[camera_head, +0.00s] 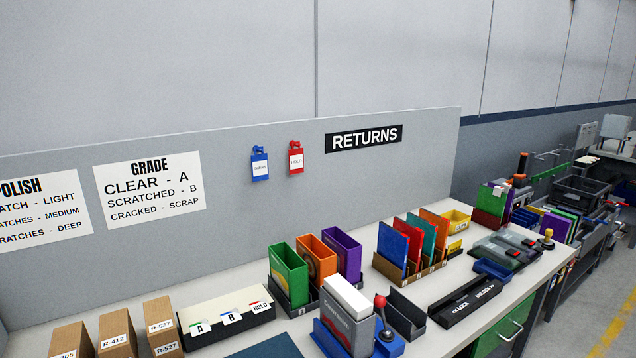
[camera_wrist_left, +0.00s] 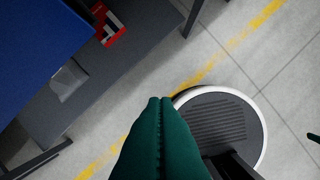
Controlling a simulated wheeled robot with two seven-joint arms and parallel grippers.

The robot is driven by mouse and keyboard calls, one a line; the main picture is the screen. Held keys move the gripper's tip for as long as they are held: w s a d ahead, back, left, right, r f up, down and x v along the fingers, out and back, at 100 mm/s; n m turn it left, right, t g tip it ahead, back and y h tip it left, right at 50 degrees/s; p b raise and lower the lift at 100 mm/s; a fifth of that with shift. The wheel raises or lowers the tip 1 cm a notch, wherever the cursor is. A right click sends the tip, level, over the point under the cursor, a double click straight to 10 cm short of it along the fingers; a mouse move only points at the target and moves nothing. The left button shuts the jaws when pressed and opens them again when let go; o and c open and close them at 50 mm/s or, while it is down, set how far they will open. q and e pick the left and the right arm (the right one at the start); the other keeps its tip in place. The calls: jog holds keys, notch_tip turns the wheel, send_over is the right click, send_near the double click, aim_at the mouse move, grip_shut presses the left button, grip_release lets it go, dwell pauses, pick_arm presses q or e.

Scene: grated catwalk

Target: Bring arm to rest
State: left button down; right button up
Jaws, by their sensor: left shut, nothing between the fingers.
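My left gripper (camera_wrist_left: 160,103) shows in the left wrist view as two dark green fingers pressed together, with nothing between them. It points down over the grey floor (camera_wrist_left: 215,68), clear of any object. Neither of my arms shows in the head view. My right gripper is in neither view.
A long workbench (camera_head: 530,262) carries cardboard boxes (camera_head: 160,325), a card tray (camera_head: 225,316), coloured bins (camera_head: 288,270), upright folders (camera_head: 395,243) and a red-knobbed lever (camera_head: 380,302). In the wrist view, a blue surface (camera_wrist_left: 35,40) lies upper left, with a red box (camera_wrist_left: 108,25) beside it.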

pick_arm(q)
jog(key=s+a+f, duration=0.1)
jog(key=s+f, duration=0.8)
jog(key=f, duration=0.2)
jog(key=s+a+f+g+b, duration=0.1)
jog(key=s+a+f, duration=0.1)
jog(key=s+f, duration=0.7)
notch_tip(320, 180, down, 3)
jog(key=shift+f+g, duration=0.1)
jog(key=shift+g, duration=0.2)
jog(key=shift+s+a, duration=0.1)
